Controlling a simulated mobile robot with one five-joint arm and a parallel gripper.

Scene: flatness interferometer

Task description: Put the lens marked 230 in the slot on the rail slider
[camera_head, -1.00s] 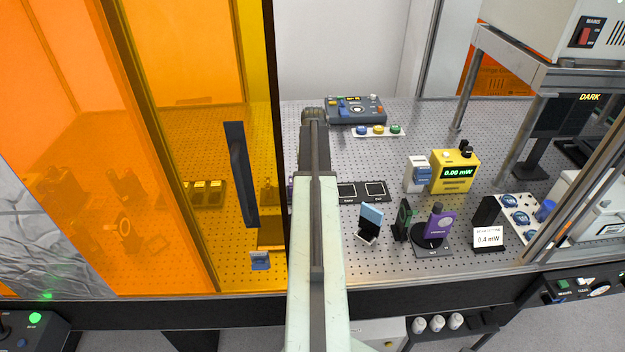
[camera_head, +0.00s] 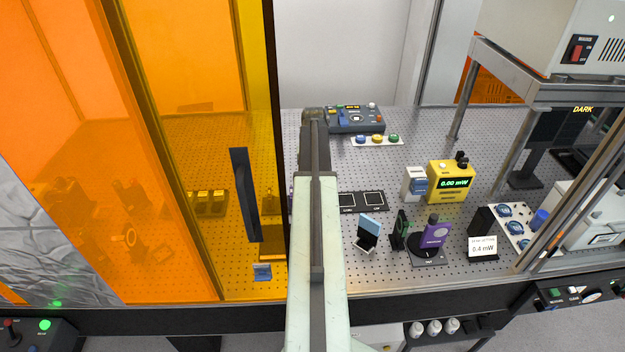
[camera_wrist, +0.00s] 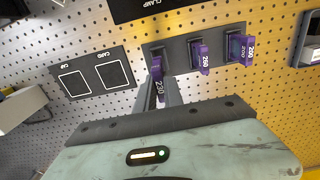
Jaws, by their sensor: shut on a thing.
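The purple lens holder marked 230 (camera_wrist: 157,70) is in the wrist view, at the left end of a dark grey lens rack (camera_wrist: 182,54). My gripper (camera_wrist: 160,97) is shut on it. I cannot tell whether the holder is still seated in the rack or just clear of it. Two more purple holders stand to its right: one whose mark looks like 260 (camera_wrist: 202,57) and one marked 200 (camera_wrist: 244,48). In the head view my arm covers my gripper and the rack. I cannot make out the rail slider or its slot.
A dark plate with two outlined squares (camera_wrist: 82,84) lies left of the rack. In the head view an orange panel with a dark handle (camera_head: 245,195) stands left of my arm.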

